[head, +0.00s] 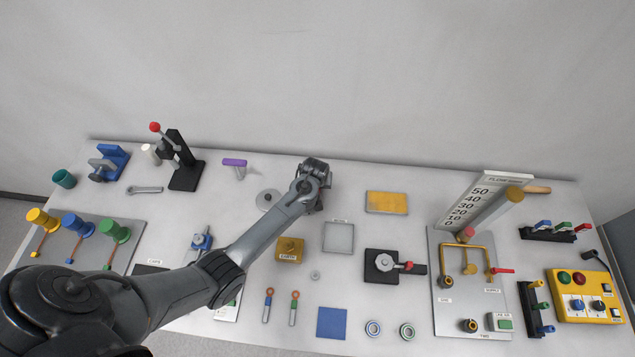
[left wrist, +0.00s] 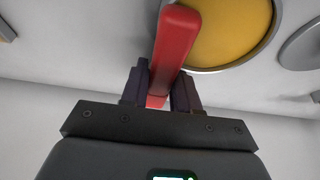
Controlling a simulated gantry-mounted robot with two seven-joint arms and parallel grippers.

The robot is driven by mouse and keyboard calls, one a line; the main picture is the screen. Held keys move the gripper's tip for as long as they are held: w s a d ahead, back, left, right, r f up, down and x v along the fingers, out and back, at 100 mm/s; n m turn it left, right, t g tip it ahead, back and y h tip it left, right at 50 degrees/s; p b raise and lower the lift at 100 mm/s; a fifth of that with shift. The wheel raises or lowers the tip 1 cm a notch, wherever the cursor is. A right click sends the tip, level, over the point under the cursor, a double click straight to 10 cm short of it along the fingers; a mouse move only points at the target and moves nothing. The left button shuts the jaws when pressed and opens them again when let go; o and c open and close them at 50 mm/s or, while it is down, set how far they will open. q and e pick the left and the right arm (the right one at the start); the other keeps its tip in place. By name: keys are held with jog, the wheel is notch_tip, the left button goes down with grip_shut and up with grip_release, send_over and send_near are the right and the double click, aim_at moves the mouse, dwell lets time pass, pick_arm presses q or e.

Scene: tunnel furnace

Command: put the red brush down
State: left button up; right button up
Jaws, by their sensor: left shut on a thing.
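The red brush (left wrist: 174,45) shows in the left wrist view as a long red bar between the two dark fingers of my left gripper (left wrist: 162,88). The gripper is shut on it. The bar runs up past the fingertips to the top of the picture. In the head view my left arm reaches over the back middle of the table, and its wrist hides the fingers and the brush. I cannot tell there whether the brush touches the table. My right gripper is in neither view.
A round yellow surface with a metal rim (left wrist: 226,30) lies beside the brush in the wrist view. In the head view a yellow rectangular pad (head: 386,202) is right of my wrist, a grey square plate (head: 338,238) in front and a purple-topped object (head: 235,163) to the left.

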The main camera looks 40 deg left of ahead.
pick_arm(q)
jog(key=o, duration=0.7)
jog(key=shift+o, duration=0.2)
jog(key=shift+s+d+r, duration=0.1)
jog(key=shift+r, duration=0.35)
jog(key=p+v, duration=0.1)
jog(key=v, duration=0.9)
jog(key=shift+r+p, duration=0.15)
jog(key=shift+p, duration=0.2)
jog(key=s+d+r+m+h, duration=0.1)
jog(key=s+d+m, duration=0.3)
jog(key=s, duration=0.9)
jog(key=s+d+r+m+h, duration=0.1)
jog(key=s+d+r+m, duration=0.3)
jog(key=s, duration=0.9)
jog(key=d, duration=0.3)
jog(key=shift+s+d+r+m+h, duration=0.15)
jog(key=shift+s+d+m+h, duration=0.15)
jog(key=shift+d+m, duration=0.1)
